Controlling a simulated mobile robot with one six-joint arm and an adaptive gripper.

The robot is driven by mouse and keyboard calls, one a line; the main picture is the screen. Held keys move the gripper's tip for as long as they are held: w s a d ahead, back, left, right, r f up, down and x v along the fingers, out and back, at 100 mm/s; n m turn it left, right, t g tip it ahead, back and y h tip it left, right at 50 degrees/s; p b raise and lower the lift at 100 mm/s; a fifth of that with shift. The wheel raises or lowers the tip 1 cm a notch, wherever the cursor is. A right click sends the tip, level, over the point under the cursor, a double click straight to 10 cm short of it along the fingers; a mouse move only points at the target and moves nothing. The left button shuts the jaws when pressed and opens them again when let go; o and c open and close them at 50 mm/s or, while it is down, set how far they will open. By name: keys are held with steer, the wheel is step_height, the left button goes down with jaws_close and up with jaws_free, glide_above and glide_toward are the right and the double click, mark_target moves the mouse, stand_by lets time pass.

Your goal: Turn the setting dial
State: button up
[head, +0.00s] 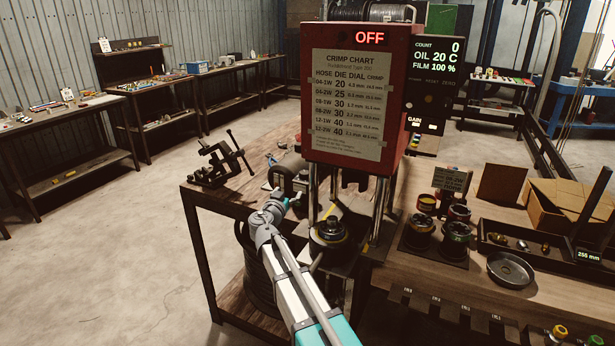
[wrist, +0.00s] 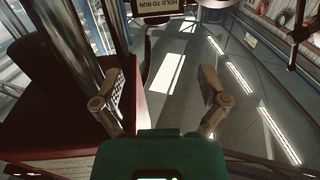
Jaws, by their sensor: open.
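The red crimper head (head: 362,50) stands on metal columns and carries a lit OFF display (head: 370,38) and a crimp chart (head: 347,105). I cannot make out the setting dial for certain in either view. A black panel (head: 432,85) right of the head reads COUNT 0, OIL 20 C, FILM 100 %. My gripper (wrist: 160,84) is open, its two fingers wide apart with nothing between them.
In the wrist view a dark red body (wrist: 50,100) and metal columns (wrist: 92,50) stand close left of my fingers. An upside-down HOLD TO RUN sign (wrist: 178,5) is at the top. A vise (head: 218,165) sits on the bench left; die sets (head: 420,230) and a dish (head: 510,270) lie right.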

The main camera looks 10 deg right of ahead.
mark_target(302, 176)
steer(key=shift+w+d, duration=0.1)
steer(key=shift+d, duration=0.15)
steer(key=x, duration=1.3)
steer(key=shift+w+d, duration=0.2)
steer(key=shift+w, duration=0.05)
steer(key=c, duration=1.2)
steer(key=shift+o, duration=0.2)
steer(key=shift+m+g+h, duration=0.3)
steer(key=shift+h, duration=0.1)
